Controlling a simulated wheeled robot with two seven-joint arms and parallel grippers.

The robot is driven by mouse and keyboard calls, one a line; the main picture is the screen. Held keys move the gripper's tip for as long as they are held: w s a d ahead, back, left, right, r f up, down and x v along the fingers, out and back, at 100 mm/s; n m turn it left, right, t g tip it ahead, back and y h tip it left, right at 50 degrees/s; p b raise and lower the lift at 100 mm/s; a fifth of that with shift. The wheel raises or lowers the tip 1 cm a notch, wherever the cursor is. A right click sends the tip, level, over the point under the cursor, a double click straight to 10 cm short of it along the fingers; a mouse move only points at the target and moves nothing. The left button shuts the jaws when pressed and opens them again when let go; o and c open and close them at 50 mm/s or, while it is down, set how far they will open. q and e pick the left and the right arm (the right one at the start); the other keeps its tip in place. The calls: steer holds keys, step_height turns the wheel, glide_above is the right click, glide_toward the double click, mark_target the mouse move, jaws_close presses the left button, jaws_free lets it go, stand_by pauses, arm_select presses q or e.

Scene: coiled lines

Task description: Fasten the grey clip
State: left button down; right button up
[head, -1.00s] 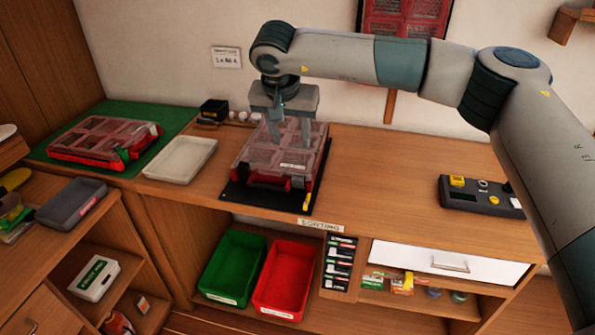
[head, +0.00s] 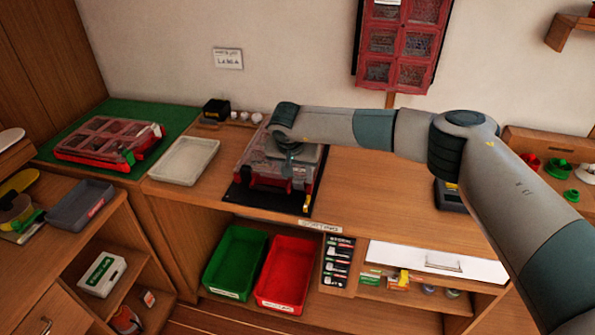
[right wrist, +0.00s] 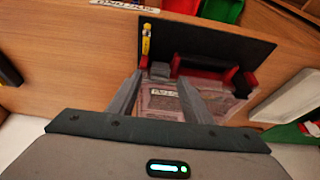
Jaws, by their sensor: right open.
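The organiser case (head: 253,163) with a clear lid and red base lies on a black mat (head: 238,197) on the wooden bench. The grey clip (right wrist: 160,70) is at the other front corner, beside a yellow marker. My right gripper (right wrist: 160,82) is open, its fingertips on either side of the grey clip in that view. Contact cannot be told. In the head view my right wrist hides much of the gripper (head: 298,182) and the clip. My left gripper is out of view.
A yellow marker (head: 306,203) lies on the mat. A white tray (head: 184,160) and a second case (head: 108,142) on a green mat are to the left. Green (head: 235,262) and red (head: 287,272) bins sit below. The bench right of the case is mostly clear.

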steer(key=shift+w+d+f, duration=0.1)
steer(key=shift+w+f, duration=0.15)
steer(key=shift+f, duration=0.4)
steer(key=c, duration=1.1)
steer(key=shift+o, duration=0.2)
steer(key=b, duration=0.2)
steer(key=w+g+b, duration=0.1)
steer(key=b, duration=0.1)
steer(key=shift+w+d+g, duration=0.2)
steer(key=shift+w+g, duration=0.05)
steer(key=shift+g, duration=0.05)
steer(key=shift+w+r+g+y+b, duration=0.15)
steer(key=shift+g+y+b, duration=0.2)
steer(key=shift+b, duration=0.35)
